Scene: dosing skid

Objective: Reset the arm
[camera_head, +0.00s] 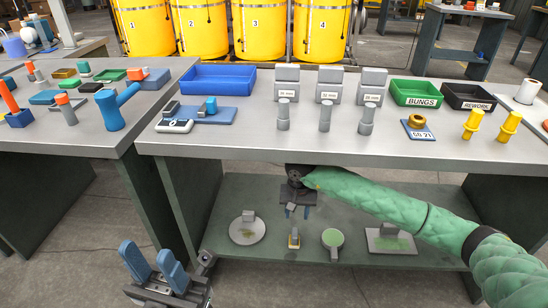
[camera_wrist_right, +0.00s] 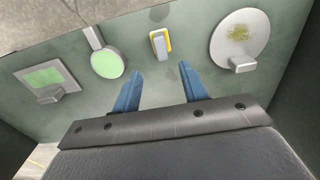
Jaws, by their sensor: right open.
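My right arm (camera_head: 390,205), in a green sleeve, reaches in from the right under the front edge of the table. My right gripper (camera_head: 297,212) hangs over the lower shelf with its blue fingers apart and nothing between them; they also show in the right wrist view (camera_wrist_right: 160,72). A small grey and yellow item (camera_head: 294,240) lies on the shelf beyond the fingertips, apart from them, and shows in the wrist view (camera_wrist_right: 160,44). My left gripper (camera_head: 150,258) is at the lower left, in front of the tables, with its blue fingers apart and empty.
The lower shelf (camera_head: 280,195) holds a round plate (camera_head: 238,236), a round green-faced piece with a handle (camera_head: 333,239) and a square plate (camera_head: 378,247). The tabletop (camera_head: 270,138) above carries a blue tray (camera_head: 218,79), grey fittings, bins and yellow parts. Its front edge overhangs my right gripper.

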